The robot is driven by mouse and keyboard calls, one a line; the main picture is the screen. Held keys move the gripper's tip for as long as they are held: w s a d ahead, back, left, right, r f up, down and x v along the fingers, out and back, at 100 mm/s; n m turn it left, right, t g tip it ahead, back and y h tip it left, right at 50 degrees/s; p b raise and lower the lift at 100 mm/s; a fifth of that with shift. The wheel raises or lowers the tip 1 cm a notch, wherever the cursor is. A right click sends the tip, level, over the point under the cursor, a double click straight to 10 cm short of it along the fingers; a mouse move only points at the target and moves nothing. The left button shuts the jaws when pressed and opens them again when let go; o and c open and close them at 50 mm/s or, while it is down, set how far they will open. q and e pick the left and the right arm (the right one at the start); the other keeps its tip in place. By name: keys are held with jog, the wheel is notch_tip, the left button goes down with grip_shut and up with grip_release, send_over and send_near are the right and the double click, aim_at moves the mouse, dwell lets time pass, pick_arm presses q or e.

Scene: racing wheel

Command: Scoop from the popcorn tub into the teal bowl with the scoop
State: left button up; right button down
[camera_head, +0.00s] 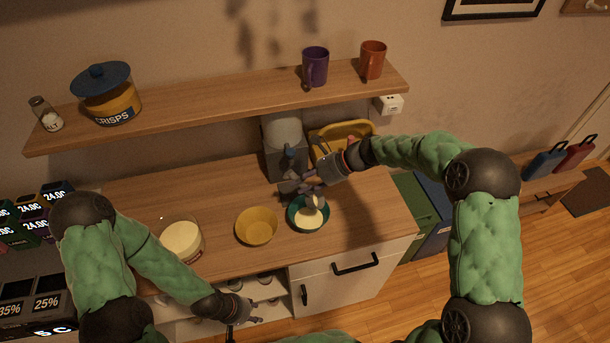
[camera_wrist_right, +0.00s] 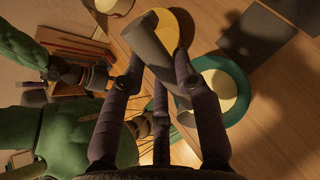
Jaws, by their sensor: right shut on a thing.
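The teal bowl (camera_head: 293,222) stands on the wooden counter with pale contents in it; it also shows in the right wrist view (camera_wrist_right: 241,75). My right gripper (camera_head: 312,181) is above the teal bowl, shut on the grey scoop (camera_head: 314,201). In the right wrist view the scoop (camera_wrist_right: 150,48) sits tilted between the fingers, beside the teal bowl's pale contents; whether anything is in the scoop is hidden. The clear popcorn tub (camera_head: 182,241) stands at the counter's left with pale contents. My left gripper (camera_head: 252,315) hangs low in front of the counter, its fingers too small to judge.
A yellow bowl (camera_head: 256,226) stands between the tub and the teal bowl. A grey appliance (camera_head: 281,134) and a yellow tray (camera_head: 345,132) stand behind. A shelf (camera_head: 215,104) with mugs and a crisps jar runs above. The counter right of the teal bowl is clear.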

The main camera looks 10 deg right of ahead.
aim_at(287, 178)
jog(key=shift+w+a+f+m+g+h+p, duration=0.15)
jog(key=shift+w+a+g+h+p, duration=0.5)
jog(key=shift+p, duration=2.65)
jog(key=shift+w+a+m+g+h+p, duration=0.1)
jog(key=shift+a+g+h+p, duration=0.6)
jog(key=shift+p, duration=2.6)
jog(key=shift+w+a+f+m+g+h+p, duration=0.25)
jog(key=shift+a+h+p, duration=0.95)
jog(key=shift+p, duration=2.1)
jog(key=h, duration=0.1)
jog(key=w+a+g+h+b, duration=0.1)
jog(key=h, duration=0.2)
jog(key=shift+w+a+f+b, duration=0.25)
jog(key=shift+w+b, duration=0.05)
jog(key=shift+b, duration=0.05)
